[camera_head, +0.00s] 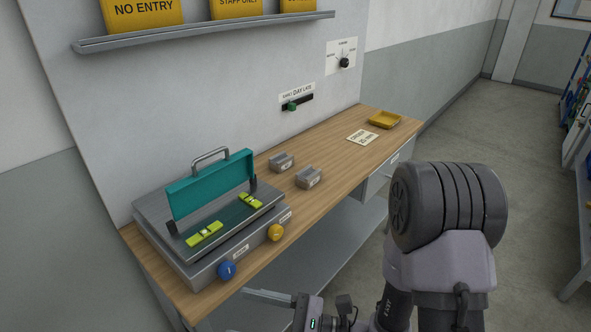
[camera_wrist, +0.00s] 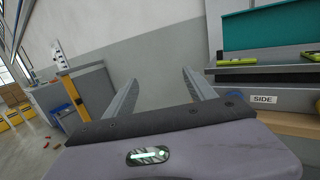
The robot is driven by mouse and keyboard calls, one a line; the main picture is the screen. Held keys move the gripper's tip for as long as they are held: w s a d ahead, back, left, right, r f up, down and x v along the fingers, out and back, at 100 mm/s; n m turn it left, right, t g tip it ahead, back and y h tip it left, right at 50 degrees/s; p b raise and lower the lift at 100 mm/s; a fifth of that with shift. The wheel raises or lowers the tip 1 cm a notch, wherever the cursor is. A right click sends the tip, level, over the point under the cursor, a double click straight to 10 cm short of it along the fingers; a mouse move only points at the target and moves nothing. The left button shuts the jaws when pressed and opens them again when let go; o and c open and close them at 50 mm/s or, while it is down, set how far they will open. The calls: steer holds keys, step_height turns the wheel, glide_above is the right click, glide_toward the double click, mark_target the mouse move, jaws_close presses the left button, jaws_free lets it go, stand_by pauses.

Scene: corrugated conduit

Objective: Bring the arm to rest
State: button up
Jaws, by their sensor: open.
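My arm shows at the lower right in the head view, bent, with its wrist low in front of the bench. My gripper (camera_wrist: 158,90) shows in the wrist view with its two fingers spread apart and nothing between them. In the head view, one finger reaches left near the bench's front edge, below the grey machine (camera_head: 215,235); the rest of the gripper is partly cut off at the bottom edge. The machine's teal lid (camera_head: 210,185) stands raised, and two lime-green pieces (camera_head: 205,234) lie on its top.
The wooden bench (camera_head: 330,150) carries two small grey boxes (camera_head: 308,178), a card (camera_head: 362,137) and a yellow tray (camera_head: 384,119). Blue (camera_head: 227,270) and yellow (camera_head: 276,232) knobs stick out of the machine's front. An open drawer (camera_head: 380,180) juts out under the bench.

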steer(key=s+d+r+n+g+h, duration=0.2)
steer(key=s+d+n+g+h, duration=0.1)
steer(key=s+n+h, duration=0.3)
steer(key=s+d+r+n+g+h, duration=0.1)
steer(key=s+d+n+g+h, duration=0.2)
steer(key=s+n, duration=0.4)
steer(key=w+d+r+n+t+h, duration=0.1)
steer(key=w+d+r+t+h, duration=0.2)
steer(key=d, duration=0.3)
steer(key=w+d+r+n+t+h, duration=0.1)
steer(key=w+d+r+t+h, duration=0.1)
steer(key=d+t+h, duration=0.3)
steer(key=shift+w+d+r+t, duration=0.4)
steer(key=shift+d+r, duration=0.25)
steer(key=shift+d, duration=0.25)
